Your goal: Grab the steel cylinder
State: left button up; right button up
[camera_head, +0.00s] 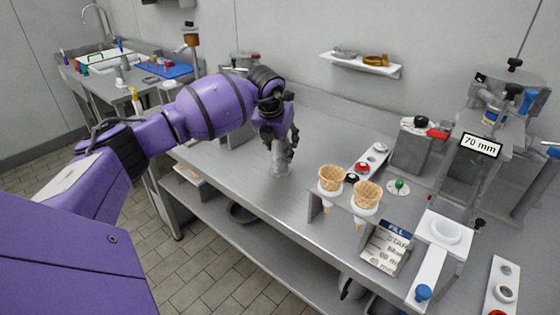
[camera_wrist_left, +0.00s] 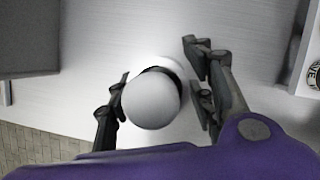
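The steel cylinder (camera_head: 281,160) stands upright on the steel counter, a grey post on a wider round foot. In the left wrist view I look down on its pale rounded top (camera_wrist_left: 151,101), with a dark band behind it. My left gripper (camera_head: 279,137) is over it from above. In the left wrist view the fingers of my left gripper (camera_wrist_left: 160,97) are spread on both sides of the cylinder. A gap shows at the right finger; the left finger is very close, and I cannot tell if it touches. My right gripper is not in view.
Right of the cylinder, two waffle cones (camera_head: 331,178) (camera_head: 367,194) sit in a raised holder. A FILL sign (camera_head: 392,240) and a 70 mm press (camera_head: 480,146) stand further right. The counter (camera_head: 240,180) is bare near the cylinder's left. A wall shelf (camera_head: 361,65) hangs behind.

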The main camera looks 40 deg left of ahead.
pick_arm(q)
grip_shut()
jog(key=shift+w+r, duration=0.1)
jog(key=shift+r, duration=0.1)
